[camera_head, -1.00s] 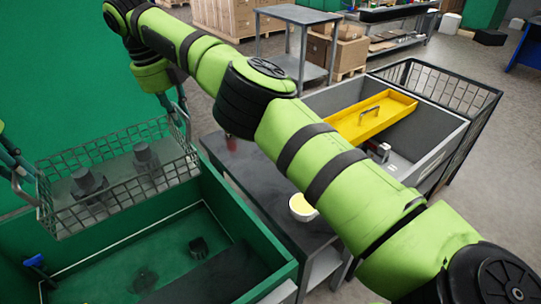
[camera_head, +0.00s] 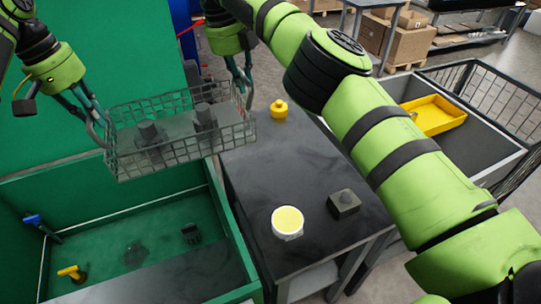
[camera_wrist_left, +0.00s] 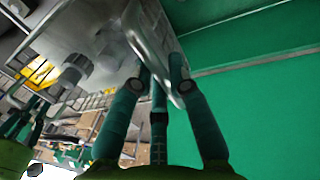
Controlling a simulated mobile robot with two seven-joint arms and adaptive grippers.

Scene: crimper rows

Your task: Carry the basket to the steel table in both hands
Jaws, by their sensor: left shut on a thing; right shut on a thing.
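The grey wire basket (camera_head: 185,156) hangs level in the air between my two grippers. It holds dark grey parts with round upright stubs (camera_head: 150,132). My left gripper (camera_head: 97,122) is shut on the handle at its left end. In the left wrist view its fingers (camera_wrist_left: 165,85) close around the pale handle bar. My right gripper (camera_head: 245,85) is shut on the handle at the right end. The dark grey steel table (camera_head: 275,170) stands to the right. In the picture, the basket's right end overlaps the table's left edge; the rest is above the green tub (camera_head: 110,240).
On the table are a white bowl with yellow contents (camera_head: 287,222), a small dark block (camera_head: 344,203) and a yellow knobbed object (camera_head: 279,109). A grey bin (camera_head: 480,140) with a yellow tray (camera_head: 435,114) stands right. The table's middle and left are clear.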

